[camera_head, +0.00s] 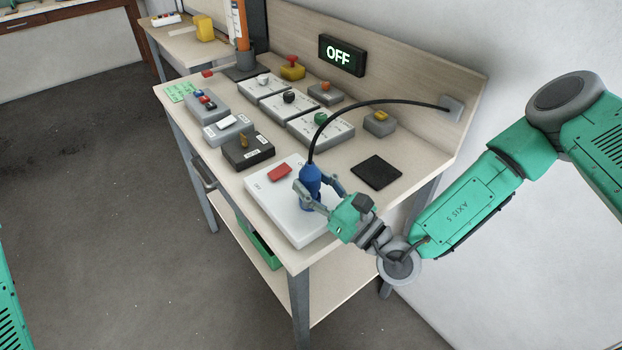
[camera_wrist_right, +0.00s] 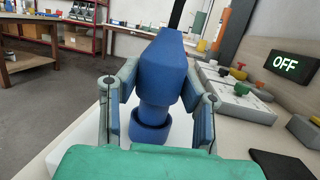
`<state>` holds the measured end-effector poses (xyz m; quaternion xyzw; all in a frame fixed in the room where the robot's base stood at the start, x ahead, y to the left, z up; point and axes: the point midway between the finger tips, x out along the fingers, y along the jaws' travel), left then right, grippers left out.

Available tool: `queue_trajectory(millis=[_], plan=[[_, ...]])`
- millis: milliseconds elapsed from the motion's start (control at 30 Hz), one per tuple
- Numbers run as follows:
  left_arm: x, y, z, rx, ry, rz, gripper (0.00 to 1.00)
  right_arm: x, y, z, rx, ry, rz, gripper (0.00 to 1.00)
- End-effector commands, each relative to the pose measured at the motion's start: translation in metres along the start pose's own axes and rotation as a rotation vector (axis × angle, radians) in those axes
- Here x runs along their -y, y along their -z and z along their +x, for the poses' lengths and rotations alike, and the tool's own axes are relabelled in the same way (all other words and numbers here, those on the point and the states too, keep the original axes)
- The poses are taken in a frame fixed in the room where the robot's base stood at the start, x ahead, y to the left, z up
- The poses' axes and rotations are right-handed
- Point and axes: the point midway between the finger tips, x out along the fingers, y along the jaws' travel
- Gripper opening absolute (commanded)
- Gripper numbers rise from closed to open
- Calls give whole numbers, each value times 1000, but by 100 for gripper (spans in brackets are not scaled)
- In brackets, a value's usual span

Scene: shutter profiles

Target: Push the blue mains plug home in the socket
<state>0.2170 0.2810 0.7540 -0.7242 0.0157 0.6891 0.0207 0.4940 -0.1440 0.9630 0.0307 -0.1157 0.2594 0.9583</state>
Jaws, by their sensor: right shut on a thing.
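The blue mains plug (camera_head: 311,176) stands roughly upright over the white socket board (camera_head: 273,208) at the table's near end. A black cable runs from its top to a grey wall outlet. My right gripper (camera_head: 318,190) is shut on the plug, one finger on each side. In the right wrist view the plug (camera_wrist_right: 164,72) sits between the fingers (camera_wrist_right: 160,108), with a narrower blue part and a wider blue ring below it. The socket opening is hidden, and I cannot tell how deep the plug sits. My left gripper is out of view.
A red rocker (camera_head: 279,172) is on the white board. A lit sign (camera_head: 341,55) reads OFF. A black pad (camera_head: 376,173) lies to the right. Several switch boxes, including a black one (camera_head: 247,150), fill the table behind. The cable (camera_head: 350,106) arches over them.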

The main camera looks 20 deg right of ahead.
Motion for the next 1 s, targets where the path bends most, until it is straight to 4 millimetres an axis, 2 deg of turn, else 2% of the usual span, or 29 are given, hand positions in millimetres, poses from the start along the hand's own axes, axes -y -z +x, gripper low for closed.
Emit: queue_trajectory(millis=[767,800,833,1000], plan=[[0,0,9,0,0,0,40,0,19,-5,0,0,0,0],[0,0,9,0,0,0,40,0,18,-4,0,0,0,47],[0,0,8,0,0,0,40,0,18,-4,0,0,0,57],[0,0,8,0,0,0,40,0,18,-4,0,0,0,57]])
